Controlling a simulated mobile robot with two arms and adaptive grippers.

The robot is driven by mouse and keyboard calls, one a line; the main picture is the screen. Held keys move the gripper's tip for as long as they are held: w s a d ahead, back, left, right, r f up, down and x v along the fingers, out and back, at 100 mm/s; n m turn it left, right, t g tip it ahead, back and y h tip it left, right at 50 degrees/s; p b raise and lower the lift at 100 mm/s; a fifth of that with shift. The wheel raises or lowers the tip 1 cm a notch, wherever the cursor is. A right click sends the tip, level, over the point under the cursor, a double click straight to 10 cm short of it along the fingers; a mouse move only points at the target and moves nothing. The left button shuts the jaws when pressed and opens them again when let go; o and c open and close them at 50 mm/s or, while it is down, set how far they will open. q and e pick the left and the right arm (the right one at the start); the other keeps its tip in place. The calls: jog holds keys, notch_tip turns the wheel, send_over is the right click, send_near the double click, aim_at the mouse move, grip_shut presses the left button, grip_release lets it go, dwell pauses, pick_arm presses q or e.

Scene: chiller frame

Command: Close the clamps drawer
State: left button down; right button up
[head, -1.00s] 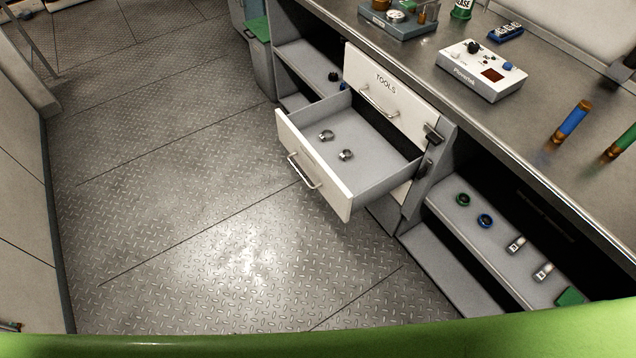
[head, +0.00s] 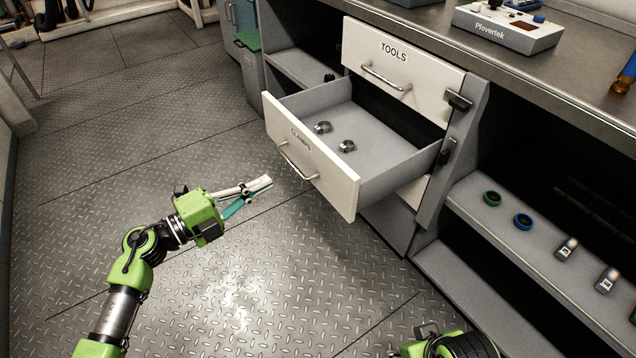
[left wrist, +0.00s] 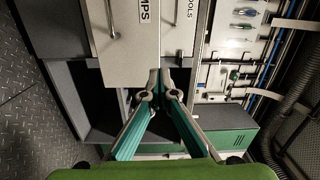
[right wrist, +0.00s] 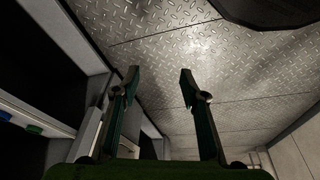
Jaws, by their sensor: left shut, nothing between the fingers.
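The clamps drawer (head: 308,160) is pulled out below the shut tools drawer (head: 400,65). Its white front carries the word CLAMPS and a bar handle (head: 297,164). Two small metal clamps (head: 347,146) lie inside. In the left wrist view the drawer front (left wrist: 135,50) is just ahead of the fingertips. My left gripper (head: 268,182) is shut and empty, in front of and to the left of the drawer handle, apart from it. My right gripper (right wrist: 158,75) is open and empty, pointing over the floor; in the head view only part of the right arm shows at the bottom.
Open shelves right of the drawers hold a green ring (head: 492,198), a blue ring (head: 523,221) and metal pieces. A white Plovertek box (head: 505,28) stands on the counter. The patterned floor in front of the drawer is clear.

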pick_arm(q)
jog(key=m+g, duration=0.1)
jog(key=m, duration=0.1)
jog(key=b, duration=0.2)
send_near(329, 157)
jog(key=d, duration=0.2)
jog(key=w+d, duration=0.3)
jog(key=shift+w+d+f+b, duration=0.1)
jog(key=shift+f+b, duration=0.15)
jog(key=shift+b, duration=0.05)
jog(key=shift+w+d, duration=0.25)
jog(key=shift+d, duration=0.15)
pick_arm(e)
jog(key=w+a+r+t+y, duration=0.1)
jog(key=w+a+r+t, duration=0.1)
jog(key=w+t, duration=0.2)
jog(key=shift+w+r, duration=0.25)
jog(key=shift+w, duration=1.4)
